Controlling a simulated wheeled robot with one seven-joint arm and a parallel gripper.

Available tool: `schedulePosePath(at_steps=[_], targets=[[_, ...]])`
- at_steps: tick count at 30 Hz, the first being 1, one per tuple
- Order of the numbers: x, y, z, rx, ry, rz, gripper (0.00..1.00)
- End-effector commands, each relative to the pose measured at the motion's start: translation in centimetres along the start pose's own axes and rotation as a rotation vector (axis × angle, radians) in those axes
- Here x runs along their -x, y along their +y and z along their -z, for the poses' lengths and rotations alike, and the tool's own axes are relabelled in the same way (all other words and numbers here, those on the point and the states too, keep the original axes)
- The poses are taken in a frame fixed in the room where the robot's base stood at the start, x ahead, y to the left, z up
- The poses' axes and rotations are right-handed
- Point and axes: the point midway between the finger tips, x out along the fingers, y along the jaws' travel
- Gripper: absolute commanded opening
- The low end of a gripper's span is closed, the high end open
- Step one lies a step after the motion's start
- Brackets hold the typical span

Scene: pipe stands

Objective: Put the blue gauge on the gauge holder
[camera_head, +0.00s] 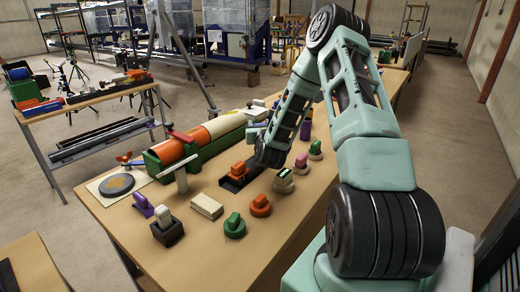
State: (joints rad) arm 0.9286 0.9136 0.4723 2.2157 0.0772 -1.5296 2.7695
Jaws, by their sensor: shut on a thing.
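My gripper (268,156) is over the middle of the wooden table, pointing down. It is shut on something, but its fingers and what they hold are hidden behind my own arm. I cannot make out a blue gauge anywhere on the table. A black holder (227,185) lies just left of and below my gripper, with an orange piece on it. Another black block (168,236) near the front left carries a white-grey piece. I cannot tell which of these is the gauge holder.
Green (234,227), orange (260,206) and pale (283,182) knobbed pieces and a white block (207,206) stand nearby. A green stand (160,168) holding an orange-and-white pipe (195,140) runs behind. The table's front right is bare.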

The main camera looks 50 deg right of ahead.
Motion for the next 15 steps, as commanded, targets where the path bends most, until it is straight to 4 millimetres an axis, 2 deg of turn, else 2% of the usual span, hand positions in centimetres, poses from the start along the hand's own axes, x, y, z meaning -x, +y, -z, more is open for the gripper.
schedulePosePath(at_steps=[15], targets=[[0.0,0.1,5.8,0.001,-0.001,-0.002,0.21]])
